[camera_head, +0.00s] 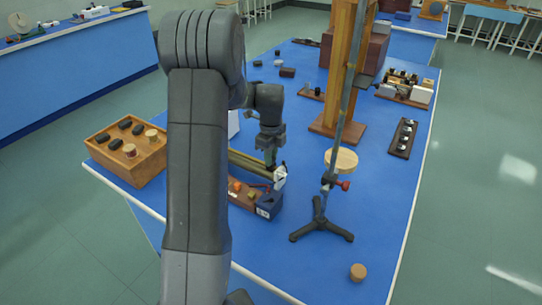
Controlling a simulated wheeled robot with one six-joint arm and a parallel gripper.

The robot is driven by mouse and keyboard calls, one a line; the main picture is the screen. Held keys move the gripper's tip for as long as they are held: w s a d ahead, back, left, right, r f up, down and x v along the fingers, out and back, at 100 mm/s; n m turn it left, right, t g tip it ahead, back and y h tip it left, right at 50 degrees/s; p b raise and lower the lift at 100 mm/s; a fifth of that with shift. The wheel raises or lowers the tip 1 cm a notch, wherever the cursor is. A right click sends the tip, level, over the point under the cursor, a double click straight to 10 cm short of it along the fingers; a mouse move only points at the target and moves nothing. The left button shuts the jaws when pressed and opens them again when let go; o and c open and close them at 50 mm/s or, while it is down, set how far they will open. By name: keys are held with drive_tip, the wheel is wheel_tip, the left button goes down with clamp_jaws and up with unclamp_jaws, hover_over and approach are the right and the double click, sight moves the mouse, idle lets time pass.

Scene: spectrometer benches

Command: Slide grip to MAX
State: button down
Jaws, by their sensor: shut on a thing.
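My gripper (271,163) reaches down over a low bench device in the middle of the blue table. It is shut on a small part at the top of the device, which I take to be the grip; the fingers mostly hide it. The device has a pale rail (247,163) along its top, a dark blue end block (269,203) with a white label, and a white piece (280,178) at the rail's right end. The MAX marking is too small to read. My arm covers the device's left part.
A black tripod stand (320,224) with a tall rod stands close to the right of the device. A wooden tray (128,160) with dark and pale pieces lies at left. A wooden frame (345,75) stands behind. A cork (358,272) lies near the front; the table's right front is mostly clear.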

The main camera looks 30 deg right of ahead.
drive_tip(key=w+a, duration=0.2)
drive_tip(key=w, duration=0.3)
drive_tip(key=w+a+p, duration=0.1)
drive_tip(key=w+a, duration=0.2)
drive_tip(key=w, duration=0.2)
drive_tip(key=w+a, duration=0.3)
drive_tip(key=w, duration=0.2)
drive_tip(key=shift+w+r, duration=0.1)
drive_tip(key=shift+w, duration=0.2)
drive_tip(key=c, duration=1.6)
unclamp_jaws()
drive_tip(key=o, duration=0.3)
drive_tip(key=shift+w+a, duration=0.15)
wheel_tip(320, 180, up, 14)
drive_tip(key=shift+f+b, duration=0.15)
drive_tip(key=shift+b, duration=0.35)
drive_tip(key=shift+f, duration=0.1)
